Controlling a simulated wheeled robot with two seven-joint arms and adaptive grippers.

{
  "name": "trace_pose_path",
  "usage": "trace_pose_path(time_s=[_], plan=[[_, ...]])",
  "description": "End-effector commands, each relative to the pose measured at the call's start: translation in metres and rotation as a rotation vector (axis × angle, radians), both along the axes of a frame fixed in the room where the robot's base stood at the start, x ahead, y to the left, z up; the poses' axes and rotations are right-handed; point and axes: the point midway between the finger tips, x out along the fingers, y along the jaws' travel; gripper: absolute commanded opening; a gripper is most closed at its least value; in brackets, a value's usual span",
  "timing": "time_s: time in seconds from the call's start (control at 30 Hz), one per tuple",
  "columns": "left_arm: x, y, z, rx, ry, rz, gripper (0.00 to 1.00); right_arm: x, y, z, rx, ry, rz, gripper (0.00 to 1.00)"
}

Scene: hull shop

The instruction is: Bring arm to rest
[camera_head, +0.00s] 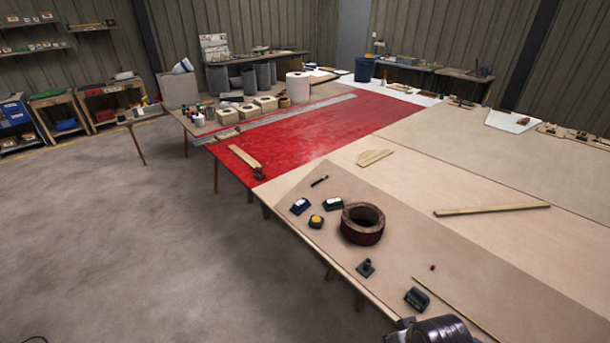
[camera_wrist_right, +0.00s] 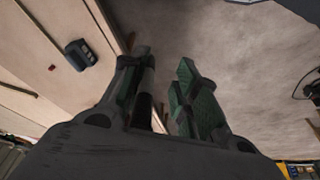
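My right gripper (camera_wrist_right: 162,85) shows in the right wrist view with its two green-padded fingers apart. Past the fingers are the table edge on the left and the grey floor on the right. In the head view, a dark rounded part of my right arm (camera_head: 440,330) shows at the bottom edge, by the near edge of the long table (camera_head: 300,222). My left arm and left gripper are not in view.
A black device (camera_head: 417,298) lies on the table close to my right arm; it also shows in the wrist view (camera_wrist_right: 80,54). A brown ring (camera_head: 362,236), a dark stand (camera_head: 366,268) and small tools lie farther along. Open floor (camera_head: 130,240) is at the left.

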Motion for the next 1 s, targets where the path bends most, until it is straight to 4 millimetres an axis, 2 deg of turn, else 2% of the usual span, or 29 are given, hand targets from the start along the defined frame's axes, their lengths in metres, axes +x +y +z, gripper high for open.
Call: trace_pose_path(time_s=[0.37,0.57,0.67,1.0], plan=[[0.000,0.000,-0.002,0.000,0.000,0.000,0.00,0.008,0.001,-0.036,-0.001,0.012,0.000,0.30],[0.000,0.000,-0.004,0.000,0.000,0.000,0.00,0.012,0.002,-0.064,-0.001,0.021,0.001,0.30],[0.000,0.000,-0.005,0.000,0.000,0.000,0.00,0.015,0.003,-0.084,-0.001,0.027,0.002,0.30],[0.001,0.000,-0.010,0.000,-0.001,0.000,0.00,0.016,0.004,-0.178,-0.002,0.058,0.007,0.30]])
